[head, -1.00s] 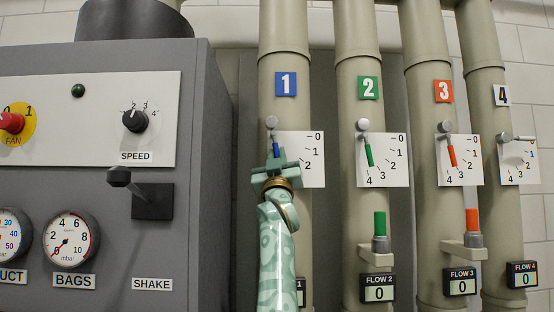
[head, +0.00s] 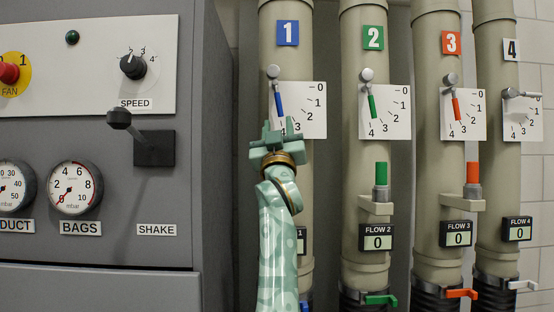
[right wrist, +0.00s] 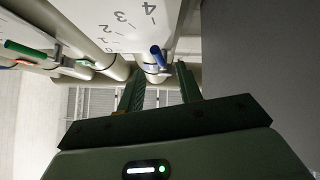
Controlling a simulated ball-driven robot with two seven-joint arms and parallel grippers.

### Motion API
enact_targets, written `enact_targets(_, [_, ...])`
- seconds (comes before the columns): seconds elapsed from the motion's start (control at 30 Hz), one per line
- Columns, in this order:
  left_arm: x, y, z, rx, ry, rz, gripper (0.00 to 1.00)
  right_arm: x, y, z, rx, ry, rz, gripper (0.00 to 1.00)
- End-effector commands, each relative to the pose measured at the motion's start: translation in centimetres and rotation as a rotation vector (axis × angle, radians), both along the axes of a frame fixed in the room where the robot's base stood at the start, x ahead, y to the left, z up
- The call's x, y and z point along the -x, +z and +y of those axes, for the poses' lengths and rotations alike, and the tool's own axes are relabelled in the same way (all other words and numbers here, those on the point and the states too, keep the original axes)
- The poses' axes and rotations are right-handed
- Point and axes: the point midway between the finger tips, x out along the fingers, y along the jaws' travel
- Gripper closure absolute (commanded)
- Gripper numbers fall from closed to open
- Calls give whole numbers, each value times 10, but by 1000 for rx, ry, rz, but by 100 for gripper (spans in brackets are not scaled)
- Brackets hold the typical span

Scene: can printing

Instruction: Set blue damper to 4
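The blue damper lever (head: 279,103) hangs from its pivot on pipe 1, pointing nearly straight down and slightly right, toward the low end of the dial plate (head: 308,104). The dial's 0 to 3 show; the 4 is hidden or hard to read behind my gripper in the head view. My right gripper (head: 282,126) is just below the lever's tip. In the right wrist view, its two fingers (right wrist: 160,72) are apart, with the blue handle (right wrist: 157,54) beyond and between the tips, apparently not gripped. My left gripper is not in view.
Green (head: 371,105), orange (head: 456,107) and white (head: 522,94) dampers are on the pipes to the right. A grey control cabinet (head: 215,200) with a black shake lever (head: 121,119) stands at the left. Flow displays sit below the dampers.

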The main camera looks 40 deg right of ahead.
Motion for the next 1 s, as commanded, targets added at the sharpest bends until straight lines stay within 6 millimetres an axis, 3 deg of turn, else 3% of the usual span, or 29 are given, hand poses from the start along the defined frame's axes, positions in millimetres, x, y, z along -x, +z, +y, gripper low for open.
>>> enact_targets(0.1, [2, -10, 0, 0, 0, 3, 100, 17, -27, 14, 0, 1, 0, 65])
enact_targets(0.33, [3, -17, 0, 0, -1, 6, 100, 40, -55, 31, 0, 2, 1, 65])
enact_targets(1.0, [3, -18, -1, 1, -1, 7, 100, 47, -61, 35, 0, 1, 1, 65])
